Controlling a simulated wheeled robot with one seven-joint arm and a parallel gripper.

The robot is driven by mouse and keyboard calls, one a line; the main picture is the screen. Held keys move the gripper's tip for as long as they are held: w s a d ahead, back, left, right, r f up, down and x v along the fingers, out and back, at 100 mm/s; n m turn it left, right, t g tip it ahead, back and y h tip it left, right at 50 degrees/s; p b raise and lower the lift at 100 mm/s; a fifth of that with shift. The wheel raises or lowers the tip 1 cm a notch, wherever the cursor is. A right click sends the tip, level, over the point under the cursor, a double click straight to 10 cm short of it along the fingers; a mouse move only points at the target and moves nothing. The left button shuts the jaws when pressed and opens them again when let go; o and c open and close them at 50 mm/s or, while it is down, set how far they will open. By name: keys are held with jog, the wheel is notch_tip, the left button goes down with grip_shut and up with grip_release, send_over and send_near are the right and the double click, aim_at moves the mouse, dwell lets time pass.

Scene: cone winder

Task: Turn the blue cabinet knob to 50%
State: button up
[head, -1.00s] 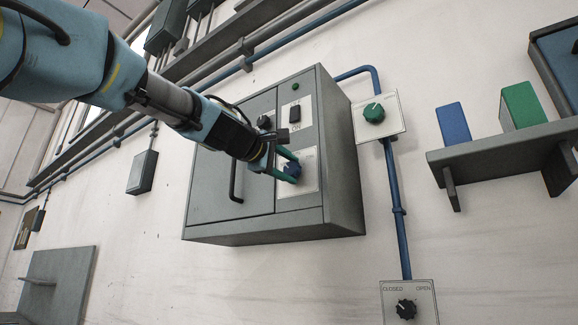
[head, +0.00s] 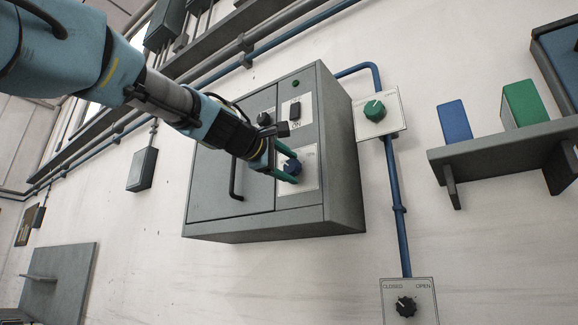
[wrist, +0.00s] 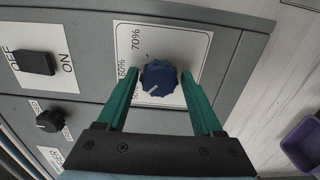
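The blue knob (head: 292,167) sits on a white scale plate at the lower right of the grey cabinet's front. In the wrist view the knob (wrist: 159,77) shows a white mark pointing to the lower left, roughly toward the 50% label. That label is partly hidden by my left finger; 60% and 70% are readable above it. My gripper (wrist: 158,74) has its two green fingers on either side of the knob, with visible gaps. It is open and holds nothing. It also shows at the knob in the head view (head: 289,166).
The cabinet (head: 232,185) also carries a black ON/OFF switch (wrist: 35,62), a black knob (wrist: 49,121) and a bar handle (head: 234,180). A green knob (head: 375,111) is on the wall plate to the right. A shelf (head: 500,150) holds blue and green blocks.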

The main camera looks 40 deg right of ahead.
jog(key=shift+o, duration=0.9)
jog(key=b+v, duration=0.4)
jog(key=v, duration=0.7)
jog(key=shift+d, duration=0.1)
